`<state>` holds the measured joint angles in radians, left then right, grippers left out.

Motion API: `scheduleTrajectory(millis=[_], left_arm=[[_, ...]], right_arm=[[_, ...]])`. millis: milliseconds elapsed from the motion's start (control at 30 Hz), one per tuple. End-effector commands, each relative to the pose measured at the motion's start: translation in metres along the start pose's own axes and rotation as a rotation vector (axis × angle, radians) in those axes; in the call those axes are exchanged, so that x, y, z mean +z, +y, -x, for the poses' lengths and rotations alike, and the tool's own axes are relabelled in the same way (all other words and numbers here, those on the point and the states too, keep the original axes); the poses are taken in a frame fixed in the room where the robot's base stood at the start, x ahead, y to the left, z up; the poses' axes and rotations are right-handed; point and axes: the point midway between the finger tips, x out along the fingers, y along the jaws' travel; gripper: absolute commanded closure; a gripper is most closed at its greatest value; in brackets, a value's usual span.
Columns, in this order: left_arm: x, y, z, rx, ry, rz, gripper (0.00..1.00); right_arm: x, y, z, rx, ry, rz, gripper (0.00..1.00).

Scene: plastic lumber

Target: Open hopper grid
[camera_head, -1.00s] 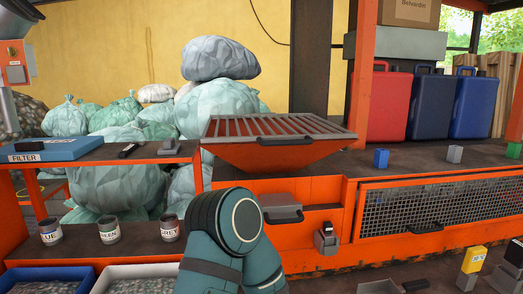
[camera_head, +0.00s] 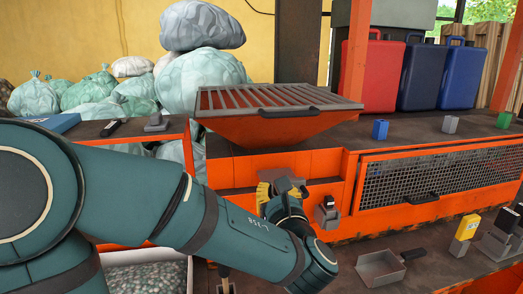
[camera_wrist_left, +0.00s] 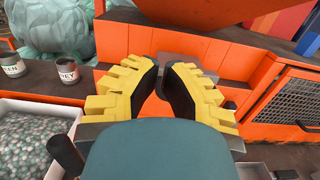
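The hopper grid (camera_head: 250,97) is a grey slatted frame lying flat over the orange hopper (camera_head: 262,130) in the head view. A black handle (camera_head: 289,112) sits on its front edge. My left gripper (camera_head: 282,187) has yellow fingers with black pads and is below the hopper, in front of the orange panel, apart from the grid and its handle. In the left wrist view, the left gripper (camera_wrist_left: 163,68) shows a narrow gap between its fingertips and holds nothing visible. The orange hopper underside (camera_wrist_left: 190,12) shows above it. My right gripper is not in view.
A grey scoop-like box (camera_head: 327,213) hangs on the panel right of the gripper. A mesh panel (camera_head: 430,180) and a small blue block (camera_head: 380,130) are further right. Cans (camera_wrist_left: 68,71) and a bin of pellets (camera_wrist_left: 30,140) are at the left in the wrist view.

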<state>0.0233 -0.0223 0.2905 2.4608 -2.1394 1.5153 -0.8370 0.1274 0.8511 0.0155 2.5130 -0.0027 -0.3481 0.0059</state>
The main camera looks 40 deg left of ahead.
Motion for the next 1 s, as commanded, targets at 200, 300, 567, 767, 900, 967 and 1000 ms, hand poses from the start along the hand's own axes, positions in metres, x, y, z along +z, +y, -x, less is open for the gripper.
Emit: scheduleTrajectory(millis=[200, 300, 567, 767, 900, 967, 1000], left_arm=[[0.051, 0.006, 0.006, 0.005, -0.192, -0.007, 1.00], [0.053, 0.006, -0.001, 0.007, -0.196, -0.008, 1.00], [0.061, 0.007, -0.045, 0.009, -0.194, -0.007, 1.00], [0.068, 0.006, -0.084, 0.008, -0.192, -0.007, 1.00], [0.087, 0.006, -0.091, 0.005, -0.195, -0.003, 1.00], [0.095, 0.006, -0.092, 0.004, -0.194, -0.004, 1.00], [0.099, 0.006, -0.092, 0.004, -0.193, -0.003, 1.00]], right_arm=[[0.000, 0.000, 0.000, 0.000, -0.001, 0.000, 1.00], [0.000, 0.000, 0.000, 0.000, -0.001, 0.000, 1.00], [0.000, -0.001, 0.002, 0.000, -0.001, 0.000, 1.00], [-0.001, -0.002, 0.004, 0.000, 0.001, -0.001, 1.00], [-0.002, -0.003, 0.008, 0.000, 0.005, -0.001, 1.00], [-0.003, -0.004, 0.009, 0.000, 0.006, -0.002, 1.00], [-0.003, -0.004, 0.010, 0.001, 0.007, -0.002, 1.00]])
